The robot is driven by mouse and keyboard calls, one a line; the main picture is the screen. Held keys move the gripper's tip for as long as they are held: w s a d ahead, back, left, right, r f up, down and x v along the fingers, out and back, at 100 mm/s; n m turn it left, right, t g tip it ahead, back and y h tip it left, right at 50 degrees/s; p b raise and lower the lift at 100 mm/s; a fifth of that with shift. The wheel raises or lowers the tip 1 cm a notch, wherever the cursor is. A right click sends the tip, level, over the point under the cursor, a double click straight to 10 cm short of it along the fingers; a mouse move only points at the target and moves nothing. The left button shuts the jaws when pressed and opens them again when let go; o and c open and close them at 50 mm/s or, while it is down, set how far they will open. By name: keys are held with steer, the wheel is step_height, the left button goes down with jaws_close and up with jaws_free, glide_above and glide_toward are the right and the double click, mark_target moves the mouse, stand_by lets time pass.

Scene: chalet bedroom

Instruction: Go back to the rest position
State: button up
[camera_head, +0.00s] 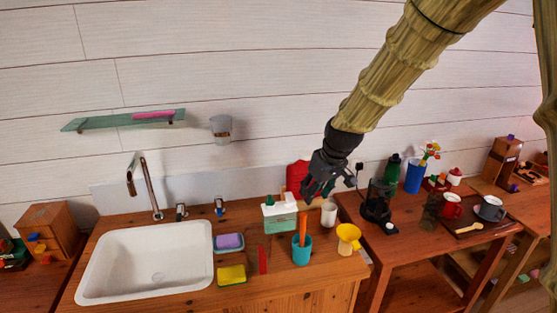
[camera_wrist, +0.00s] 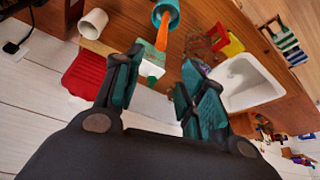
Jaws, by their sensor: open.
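My gripper (camera_head: 326,190) is in the air above the wooden counter (camera_head: 200,285), in front of a red object (camera_head: 296,177) by the wall. In the wrist view its two fingers (camera_wrist: 162,62) are spread apart with nothing held between them. A green and white container (camera_head: 280,215) stands below and left of it in the head view, and a white cup (camera_head: 329,214) stands below it. No contact with either shows. My arm reaches down from the top right. The red object is partly hidden behind my gripper.
A teal cup (camera_head: 301,251) with an orange item and a yellow object (camera_head: 347,236) stand near the counter's right end. A white sink (camera_head: 145,260) is at left. A dark appliance (camera_head: 377,205) and a blue container (camera_head: 415,176) stand on the right table. Open air surrounds the arm.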

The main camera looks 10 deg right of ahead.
steer(key=s+f+m+g+b, duration=0.1)
steer(key=s+f, duration=0.4)
steer(key=f, duration=0.6)
steer(key=s+f+g+h, duration=0.1)
steer(key=s+f, duration=0.5)
steer(key=f, duration=0.5)
steer(key=s+f+m+b, duration=0.1)
steer(key=s+f, duration=0.4)
steer(key=f, duration=0.6)
steer(key=s+f+m+g, duration=0.1)
steer(key=s+f, duration=0.6)
steer(key=s, duration=0.7)
steer(key=s+a+f+m+g+b, duration=0.1)
steer(key=s+f, duration=0.7)
steer(key=s, duration=0.6)
steer(key=shift+a+f+b, duration=0.2)
steer(key=shift+a+b, duration=0.1)
steer(key=shift+w, duration=0.1)
